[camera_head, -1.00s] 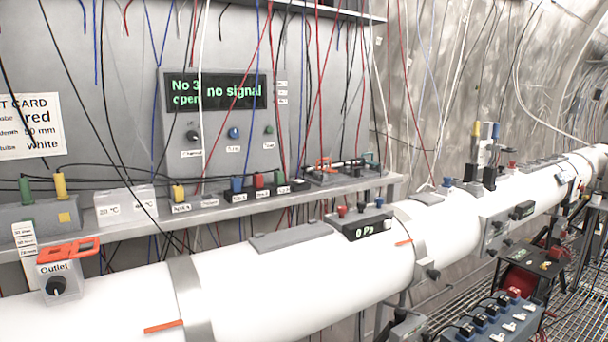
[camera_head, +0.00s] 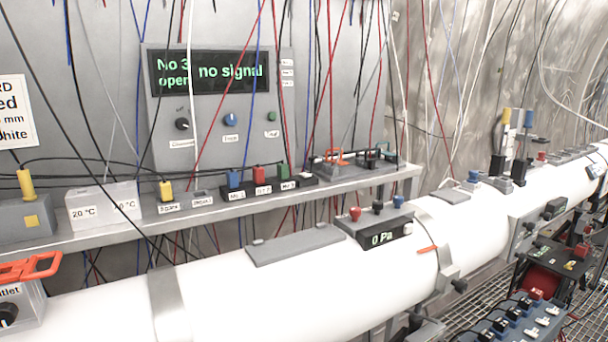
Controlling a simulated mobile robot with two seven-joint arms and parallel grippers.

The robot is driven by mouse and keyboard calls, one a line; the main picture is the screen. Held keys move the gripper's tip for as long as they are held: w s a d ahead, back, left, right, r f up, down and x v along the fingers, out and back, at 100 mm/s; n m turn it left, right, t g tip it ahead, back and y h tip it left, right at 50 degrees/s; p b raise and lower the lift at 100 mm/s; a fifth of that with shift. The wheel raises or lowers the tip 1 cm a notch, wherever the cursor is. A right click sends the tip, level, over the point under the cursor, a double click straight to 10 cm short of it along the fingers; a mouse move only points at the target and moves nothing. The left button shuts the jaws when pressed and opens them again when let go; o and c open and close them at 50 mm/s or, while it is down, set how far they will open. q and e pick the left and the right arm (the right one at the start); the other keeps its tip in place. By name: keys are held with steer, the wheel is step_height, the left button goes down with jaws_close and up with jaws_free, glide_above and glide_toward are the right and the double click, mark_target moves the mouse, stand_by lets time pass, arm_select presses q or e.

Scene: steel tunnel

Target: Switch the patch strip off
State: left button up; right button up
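No thing in view carries a readable patch strip label. A blue-grey box (camera_head: 482,337) with several black plugs and white rocker-like parts sits at the bottom right, cut by the lower edge; its switch positions are too small to tell. On the shelf, a low black strip (camera_head: 262,188) holds blue, red and green plugs, with small white labels on its front. I cannot tell which of these is the patch strip. Neither of my grippers is in view.
A white pipe (camera_head: 300,285) crosses the front, carrying a 0 Pa box (camera_head: 378,238). A grey shelf (camera_head: 120,232) runs behind it. A panel (camera_head: 215,150) reads "No 3 open" and "no signal". Many thin cables hang before the wall. An orange-handled outlet box (camera_head: 25,300) is at left.

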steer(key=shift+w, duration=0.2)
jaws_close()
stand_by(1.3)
